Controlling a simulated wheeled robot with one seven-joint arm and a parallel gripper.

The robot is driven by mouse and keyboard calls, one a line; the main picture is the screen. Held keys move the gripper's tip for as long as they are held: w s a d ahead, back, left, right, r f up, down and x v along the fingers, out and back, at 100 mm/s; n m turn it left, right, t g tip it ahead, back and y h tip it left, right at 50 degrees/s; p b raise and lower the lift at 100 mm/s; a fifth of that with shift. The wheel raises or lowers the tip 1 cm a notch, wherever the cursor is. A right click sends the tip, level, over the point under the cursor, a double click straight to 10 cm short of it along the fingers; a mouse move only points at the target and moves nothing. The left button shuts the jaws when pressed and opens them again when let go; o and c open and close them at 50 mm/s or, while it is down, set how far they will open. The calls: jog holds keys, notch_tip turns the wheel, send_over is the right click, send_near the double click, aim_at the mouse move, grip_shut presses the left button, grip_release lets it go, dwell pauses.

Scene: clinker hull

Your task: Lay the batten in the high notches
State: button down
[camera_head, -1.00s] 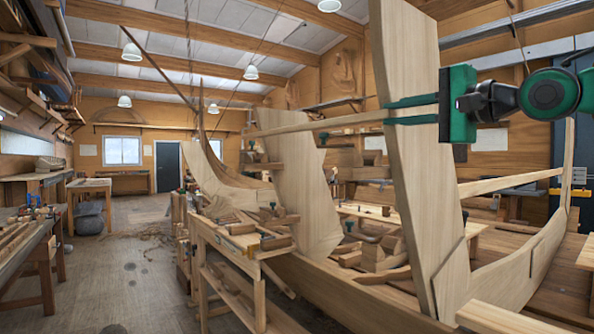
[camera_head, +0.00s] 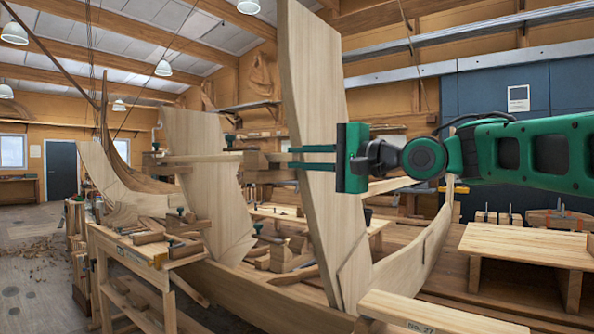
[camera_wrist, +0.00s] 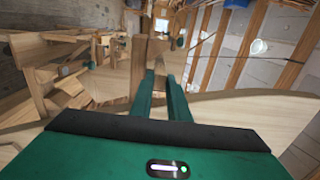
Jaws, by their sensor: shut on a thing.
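The batten (camera_head: 205,158) is a pale wooden strip, level in the head view, running left from my fingertips across the far upright board (camera_head: 200,125). My gripper (camera_head: 291,157) has green fingers closed on its near end. The fingers pass in front of the near upright board (camera_head: 318,215). In the wrist view, wood (camera_wrist: 150,62) fills the space at the tips of my gripper (camera_wrist: 160,76). I cannot make out the high notches, nor whether the batten touches either board.
The planked hull (camera_head: 270,295) lies below the boards. A workbench with clamps and blocks (camera_head: 150,243) stands at left. A low wooden table (camera_head: 530,245) stands at right, and a numbered plank (camera_head: 430,312) is in front. Open floor shows at far left.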

jog(key=shift+f, duration=0.8)
jog(key=c, duration=1.7)
grip_release()
jog(key=v, duration=1.2)
